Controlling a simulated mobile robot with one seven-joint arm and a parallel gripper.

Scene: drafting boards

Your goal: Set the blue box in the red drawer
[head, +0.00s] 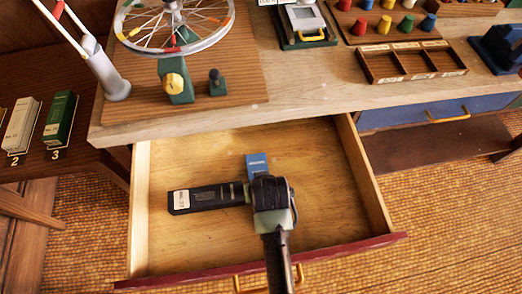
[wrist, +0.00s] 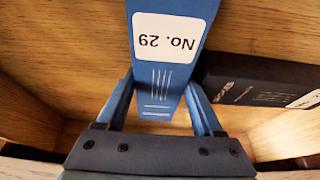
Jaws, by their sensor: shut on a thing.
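The red drawer (head: 330,248) is pulled out under the wooden desk, with a dark red front and a bare wood inside. The blue box (head: 257,161) is over or in the drawer, its end showing just past my gripper (head: 262,182). In the wrist view the blue box (wrist: 168,55) carries a white label reading "No. 29" upside down. My gripper (wrist: 160,92) is shut on it, one finger on each side. Whether the box touches the drawer floor I cannot tell. My gripper hides much of the box in the head view.
A black box (head: 207,197) with a white label lies in the drawer, left of my gripper; it also shows in the wrist view (wrist: 262,80). The drawer floor is bare at right. The desk top (head: 310,88) overhangs the drawer's back. A blue drawer (head: 412,114) is shut at right.

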